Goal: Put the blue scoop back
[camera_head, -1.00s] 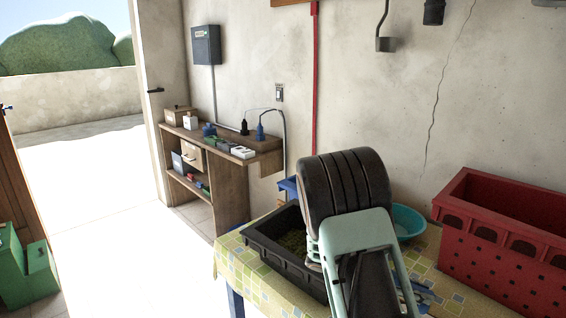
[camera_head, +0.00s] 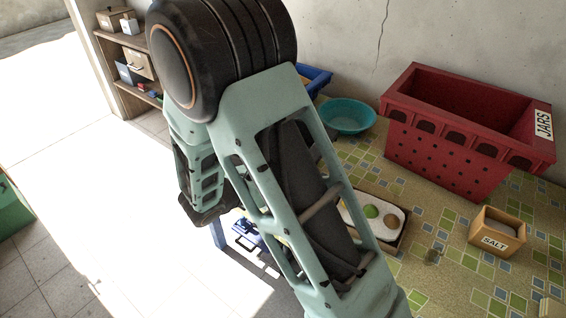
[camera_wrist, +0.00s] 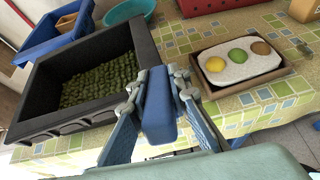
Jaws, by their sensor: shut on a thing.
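The blue scoop (camera_wrist: 158,118) is between the fingers of my gripper (camera_wrist: 159,92) in the wrist view. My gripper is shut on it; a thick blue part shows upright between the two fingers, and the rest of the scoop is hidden. The scoop and fingers appear in front of the black crate (camera_wrist: 45,128) and the tray of coloured balls (camera_wrist: 273,82). Whether the scoop touches anything below cannot be told. In the head view my arm covers the middle, and the grip itself cannot be made out.
The black crate holds green produce. A blue crate (camera_wrist: 50,42) and a teal bowl (camera_head: 348,116) stand behind. A red crate labelled JARS (camera_head: 440,158) and a SALT box (camera_head: 496,240) stand to the right on the tiled-pattern tablecloth (camera_head: 440,285). A shelf (camera_head: 130,98) is far left.

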